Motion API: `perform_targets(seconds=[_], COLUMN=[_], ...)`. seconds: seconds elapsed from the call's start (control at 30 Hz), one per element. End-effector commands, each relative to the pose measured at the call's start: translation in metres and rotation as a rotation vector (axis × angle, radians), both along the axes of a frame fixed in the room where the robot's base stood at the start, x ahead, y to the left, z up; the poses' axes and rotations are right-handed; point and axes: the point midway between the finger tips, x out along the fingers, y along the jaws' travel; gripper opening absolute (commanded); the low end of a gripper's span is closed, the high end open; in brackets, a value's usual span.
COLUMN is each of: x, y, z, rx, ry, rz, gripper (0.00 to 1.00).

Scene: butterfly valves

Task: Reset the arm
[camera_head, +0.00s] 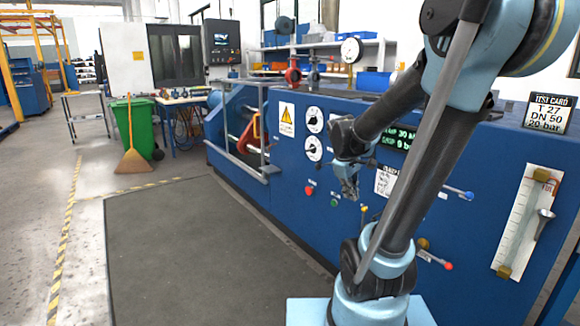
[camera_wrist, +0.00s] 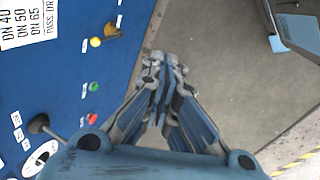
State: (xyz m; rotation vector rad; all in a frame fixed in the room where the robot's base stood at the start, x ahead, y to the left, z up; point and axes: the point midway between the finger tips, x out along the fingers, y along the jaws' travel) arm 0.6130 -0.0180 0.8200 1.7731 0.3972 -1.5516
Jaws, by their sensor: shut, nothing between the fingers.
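My arm (camera_head: 445,130) stands in front of the blue test bench in the head view. Its forearm folds back down to the left, with my gripper (camera_head: 351,194) hanging in front of the bench face. In the wrist view my gripper (camera_wrist: 158,65) is shut, its fingers together and empty. It points along the edge between the bench panel and the grey floor mat. No part of it visibly touches the bench.
The blue bench (camera_head: 245,135) carries gauges (camera_head: 313,150), buttons, small levers (camera_head: 458,192) and a white scale plate (camera_head: 525,220). A grey mat (camera_head: 200,260) lies clear in front. A green bin (camera_head: 135,125) and broom (camera_head: 132,160) stand at the left.

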Motion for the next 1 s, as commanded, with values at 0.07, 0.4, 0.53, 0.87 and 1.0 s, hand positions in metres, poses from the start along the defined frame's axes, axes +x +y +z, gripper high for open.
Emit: perform_targets(seconds=[0.07, 0.4, 0.53, 0.87, 1.0], x=[-0.02, -0.095, -0.121, -0.171, -0.18], y=[-0.001, 0.002, 0.005, 0.015, 0.018], z=[-0.001, -0.015, -0.024, -0.05, -0.056], rx=[0.032, 0.178, 0.233, 0.349, 0.371], ry=[-0.008, -0.039, -0.047, -0.056, -0.056], rz=[-0.058, -0.322, -0.425, -0.65, -0.695], gripper=[0.0, 0.0, 0.0, 0.0, 0.0])
